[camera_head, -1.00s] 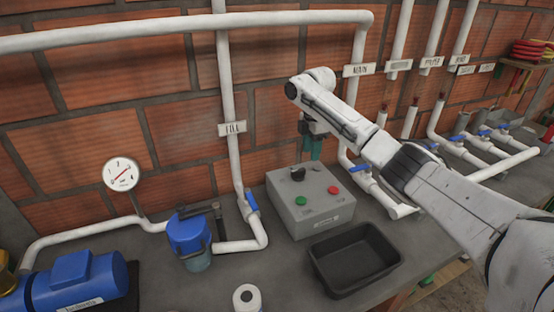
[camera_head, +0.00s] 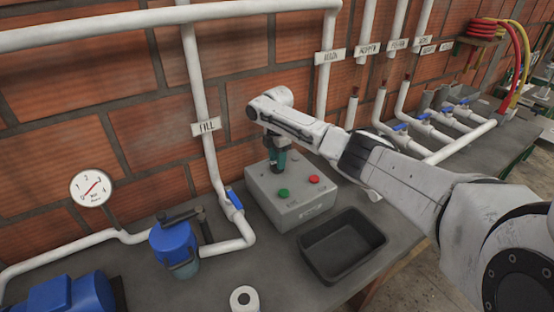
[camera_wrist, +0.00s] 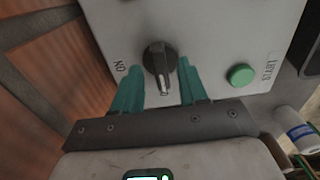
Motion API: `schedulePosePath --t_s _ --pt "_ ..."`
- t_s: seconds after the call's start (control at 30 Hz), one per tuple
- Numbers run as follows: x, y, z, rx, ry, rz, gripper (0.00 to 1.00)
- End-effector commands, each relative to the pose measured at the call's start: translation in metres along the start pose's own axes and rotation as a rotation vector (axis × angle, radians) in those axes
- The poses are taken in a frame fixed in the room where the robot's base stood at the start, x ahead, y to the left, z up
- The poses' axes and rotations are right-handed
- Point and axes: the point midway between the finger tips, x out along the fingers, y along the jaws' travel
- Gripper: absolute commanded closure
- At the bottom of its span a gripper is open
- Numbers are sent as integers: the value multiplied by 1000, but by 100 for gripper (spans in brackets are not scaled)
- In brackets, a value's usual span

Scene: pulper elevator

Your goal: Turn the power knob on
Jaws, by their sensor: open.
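The grey control box (camera_head: 300,200) stands on the bench against the brick wall. It has a green button (camera_head: 283,192) and a red button (camera_head: 314,179). In the wrist view the black power knob (camera_wrist: 158,60) sits on its face, with its white mark toward my gripper and an ON label (camera_wrist: 119,67) to its left. My gripper (camera_head: 277,162) points down at the box. Its two teal fingers are open, one on each side of the knob. I cannot tell whether they touch it. In the head view the gripper hides the knob.
A black tray (camera_head: 342,250) lies in front of the box. A white pipe with a blue valve handle (camera_head: 234,199) and a blue-topped canister (camera_head: 174,243) stand to its left. A white roll (camera_head: 244,298) is near the front. Pipes line the wall.

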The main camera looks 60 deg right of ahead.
Motion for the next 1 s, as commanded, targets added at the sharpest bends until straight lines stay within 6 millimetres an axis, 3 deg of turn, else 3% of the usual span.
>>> schedulePosePath --t_s 0.43,0.87,1.0 --pt "10 0 0 -1 0 1 58" --pt "10 0 0 -1 0 1 100" --pt "10 0 0 -1 0 1 100"
